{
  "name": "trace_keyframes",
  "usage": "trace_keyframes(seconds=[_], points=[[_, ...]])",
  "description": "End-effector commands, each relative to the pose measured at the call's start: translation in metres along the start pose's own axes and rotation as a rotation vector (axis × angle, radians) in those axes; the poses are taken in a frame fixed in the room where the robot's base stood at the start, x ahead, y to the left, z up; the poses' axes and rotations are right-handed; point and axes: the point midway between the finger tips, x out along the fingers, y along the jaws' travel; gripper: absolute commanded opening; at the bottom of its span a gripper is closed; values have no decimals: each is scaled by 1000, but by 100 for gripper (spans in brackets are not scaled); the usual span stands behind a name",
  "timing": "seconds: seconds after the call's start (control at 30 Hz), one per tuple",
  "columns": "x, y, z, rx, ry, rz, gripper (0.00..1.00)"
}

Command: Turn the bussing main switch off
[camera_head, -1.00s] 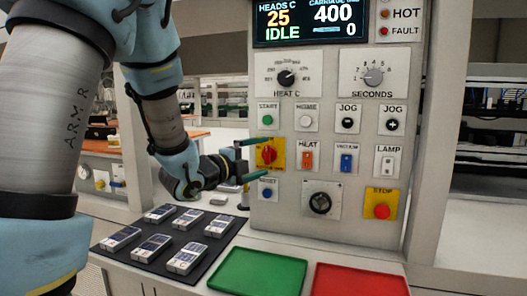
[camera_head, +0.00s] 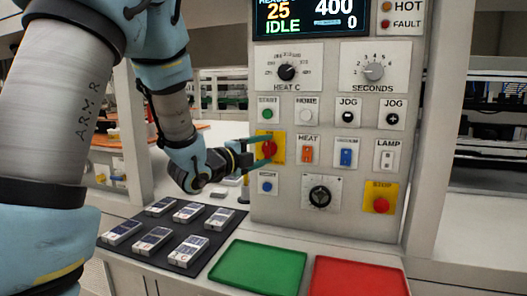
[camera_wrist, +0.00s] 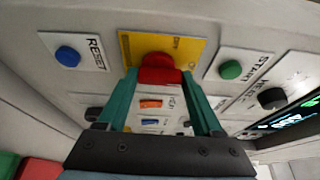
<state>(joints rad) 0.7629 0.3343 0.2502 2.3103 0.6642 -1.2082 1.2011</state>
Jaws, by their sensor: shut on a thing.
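The main switch is a red rotary knob (camera_head: 269,149) on a yellow plate (camera_head: 279,148) at the left side of the control panel. My gripper (camera_head: 264,149) reaches it from the left, its teal fingers closed on the knob, one above and one below. In the wrist view the red knob (camera_wrist: 157,72) sits between the fingertips of my gripper (camera_wrist: 165,85), in front of the yellow plate (camera_wrist: 182,45). The knob's handle direction and most of the plate's lettering are hard to read.
A green START button (camera_head: 267,114) sits above the switch and a blue RESET button (camera_head: 267,187) below. HEAT (camera_head: 308,152) and VACUUM (camera_head: 346,157) rockers are to its right. A dark mat (camera_head: 133,250) with several small modules, a green tray (camera_head: 227,275) and a red tray (camera_head: 360,278) lie below.

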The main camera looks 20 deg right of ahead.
Motion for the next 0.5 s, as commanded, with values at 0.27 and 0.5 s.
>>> trace_keyframes(seconds=[0.27, 0.5], points=[[0, 0, 0, 0, 0, 1, 12], [0, 3, 0, -23, -1, -10, 12]])
